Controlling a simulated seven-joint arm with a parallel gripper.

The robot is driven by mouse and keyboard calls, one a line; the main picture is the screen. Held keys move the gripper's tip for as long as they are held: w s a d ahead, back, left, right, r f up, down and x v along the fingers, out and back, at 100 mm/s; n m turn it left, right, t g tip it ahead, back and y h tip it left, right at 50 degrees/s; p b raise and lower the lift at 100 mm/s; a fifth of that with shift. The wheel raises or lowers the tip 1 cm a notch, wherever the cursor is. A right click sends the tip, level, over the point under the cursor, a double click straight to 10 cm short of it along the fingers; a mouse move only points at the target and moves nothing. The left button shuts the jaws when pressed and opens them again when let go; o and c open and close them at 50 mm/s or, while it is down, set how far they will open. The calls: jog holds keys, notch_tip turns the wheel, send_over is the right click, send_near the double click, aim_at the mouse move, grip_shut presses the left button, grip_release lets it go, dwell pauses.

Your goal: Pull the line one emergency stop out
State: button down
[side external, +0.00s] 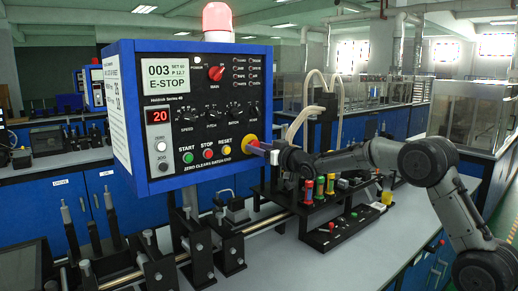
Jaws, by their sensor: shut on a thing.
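The blue control box (125,75) stands on the left, with its dark panel facing the camera. Its screen (163,77) reads "003" and "E-STOP". The emergency stop shows as a yellow collar (247,148) at the panel's lower right corner, with little of its red button visible. My gripper (262,148) comes in from the right and is shut on the emergency stop button. The fingers hide most of the button, so I cannot tell if it is in or out.
Green, red and yellow buttons (207,153) sit left of the collar. A red beacon (217,18) tops the box. Below are metal rails and black stands (195,255). A black rack with coloured spools (308,192) stands under my wrist. The grey bench (400,235) is mostly clear at right.

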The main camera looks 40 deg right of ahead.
jog(key=shift+s, duration=0.6)
jog(key=shift+c, duration=1.5)
grip_release()
jog(key=shift+s, duration=0.1)
jog(key=s, duration=1.3)
jog(key=shift+s, duration=0.35)
